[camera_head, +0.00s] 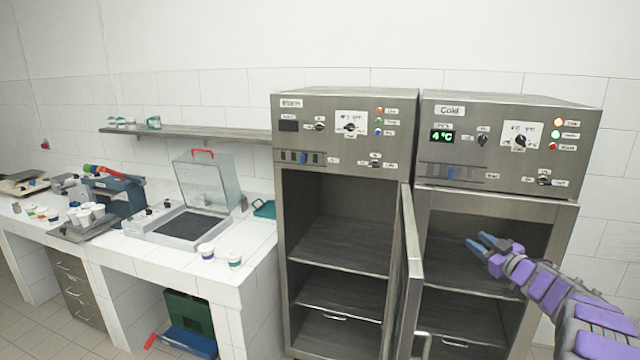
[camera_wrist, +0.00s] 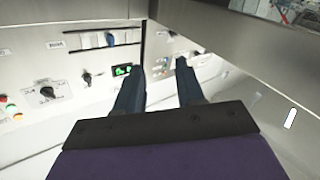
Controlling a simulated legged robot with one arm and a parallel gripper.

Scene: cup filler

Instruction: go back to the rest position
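My gripper (camera_head: 478,241) is at the right in the head view, in front of the open front of the cabinet labelled Cold (camera_head: 508,150). Its two blue-grey fingers are apart. In the wrist view my gripper (camera_wrist: 158,68) also shows two separated fingers with nothing between them. The Cold cabinet's green display reads 4 °C. My purple arm reaches in from the lower right and hides part of this cabinet. I cannot tell whether the fingertips are inside the cabinet opening.
Left of it stands a second steel cabinet (camera_head: 340,145) with shelves. Its door (camera_head: 409,265) appears swung outward between the two openings. A white tiled counter (camera_head: 165,262) holds cups (camera_head: 206,251), a machine with a clear lid (camera_head: 204,182) and other equipment. A wall shelf (camera_head: 200,133) hangs above.

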